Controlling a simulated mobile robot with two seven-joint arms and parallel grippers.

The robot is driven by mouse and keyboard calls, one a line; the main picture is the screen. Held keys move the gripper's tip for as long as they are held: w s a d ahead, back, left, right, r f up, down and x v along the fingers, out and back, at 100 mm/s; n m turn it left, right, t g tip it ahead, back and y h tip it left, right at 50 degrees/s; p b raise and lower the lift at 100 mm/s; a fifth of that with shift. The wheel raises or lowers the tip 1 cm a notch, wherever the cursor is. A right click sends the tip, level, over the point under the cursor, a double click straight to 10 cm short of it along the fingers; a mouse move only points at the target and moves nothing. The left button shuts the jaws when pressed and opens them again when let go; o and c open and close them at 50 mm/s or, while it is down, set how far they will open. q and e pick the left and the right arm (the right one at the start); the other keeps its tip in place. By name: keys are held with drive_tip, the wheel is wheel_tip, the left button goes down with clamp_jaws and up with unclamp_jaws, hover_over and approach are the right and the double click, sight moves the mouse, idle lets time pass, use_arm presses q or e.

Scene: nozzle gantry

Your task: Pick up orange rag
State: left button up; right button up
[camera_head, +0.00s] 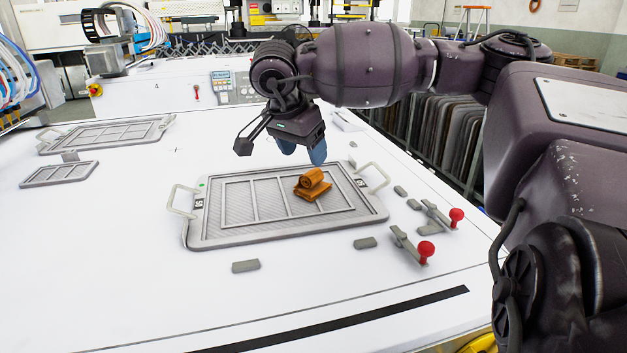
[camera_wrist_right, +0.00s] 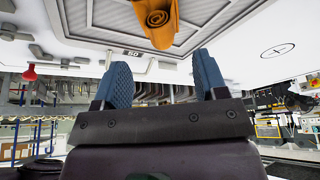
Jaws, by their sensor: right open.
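The orange rag (camera_head: 312,184) lies folded, with a rolled part on top, on the right half of the grey framed tray (camera_head: 240,238). It also shows at the top of the right wrist view (camera_wrist_right: 158,20), partly cut off by the picture edge. My right gripper (camera_head: 302,155) is above the far side of the tray, behind the rag in the head view. Its two blue fingers are apart with nothing between them, and in the right wrist view (camera_wrist_right: 160,85) the rag is beyond them. My left gripper is not in view.
Two red-knobbed clamps (camera_head: 426,250) stand right of the tray, with small grey blocks (camera_head: 365,243) around it. Another framed panel (camera_head: 105,134) and a smaller one (camera_head: 60,174) lie at the left.

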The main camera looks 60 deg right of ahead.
sight(312, 172)
drive_tip(key=shift+x, duration=3.45)
drive_tip(key=shift+d+r, duration=0.1)
drive_tip(key=c, duration=1)
